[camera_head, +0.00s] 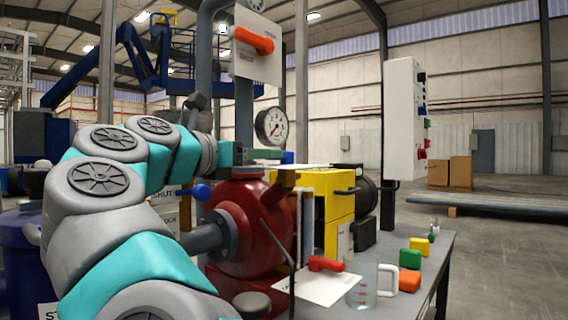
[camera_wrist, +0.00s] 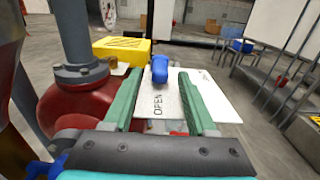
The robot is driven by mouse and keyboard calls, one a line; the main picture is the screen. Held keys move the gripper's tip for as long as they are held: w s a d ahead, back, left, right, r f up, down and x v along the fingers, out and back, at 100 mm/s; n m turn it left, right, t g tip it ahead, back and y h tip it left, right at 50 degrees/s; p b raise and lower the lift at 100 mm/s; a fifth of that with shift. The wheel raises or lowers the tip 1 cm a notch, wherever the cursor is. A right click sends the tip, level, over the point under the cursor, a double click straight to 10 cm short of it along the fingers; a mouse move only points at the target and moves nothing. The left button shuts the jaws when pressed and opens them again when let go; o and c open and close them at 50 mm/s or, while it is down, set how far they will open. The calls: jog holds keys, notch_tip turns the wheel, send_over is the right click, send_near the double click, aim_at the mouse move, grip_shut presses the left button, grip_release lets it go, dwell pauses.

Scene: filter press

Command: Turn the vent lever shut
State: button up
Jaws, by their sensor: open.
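A blue lever (camera_wrist: 160,69) stands on a white plate (camera_wrist: 165,100) that reads OPEN in the wrist view. I take it for the vent lever, though no vent label is readable. In the head view a small blue part (camera_head: 288,157) shows at my fingertips, above a white plate edge. My gripper (camera_wrist: 158,76) is open, with one green finger on each side of the blue lever. The lever lies between or just beyond the fingertips; I see no clear contact. In the head view my gripper (camera_head: 265,154) points right, below the gauge.
A red vessel (camera_head: 245,235) and a yellow box (camera_head: 335,215) stand below. A red lever (camera_head: 325,264), a clear jug (camera_head: 362,288) and coloured blocks (camera_head: 410,258) are on the bench.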

jog(key=p+x, duration=0.1)
jog(key=x, duration=0.5)
jog(key=shift+w+d+r, duration=0.15)
jog(key=shift+w+d, duration=0.05)
jog(key=shift+w, duration=0.05)
jog(key=shift+w+d, duration=0.3)
jog(key=shift+w, duration=0.1)
grip_shut()
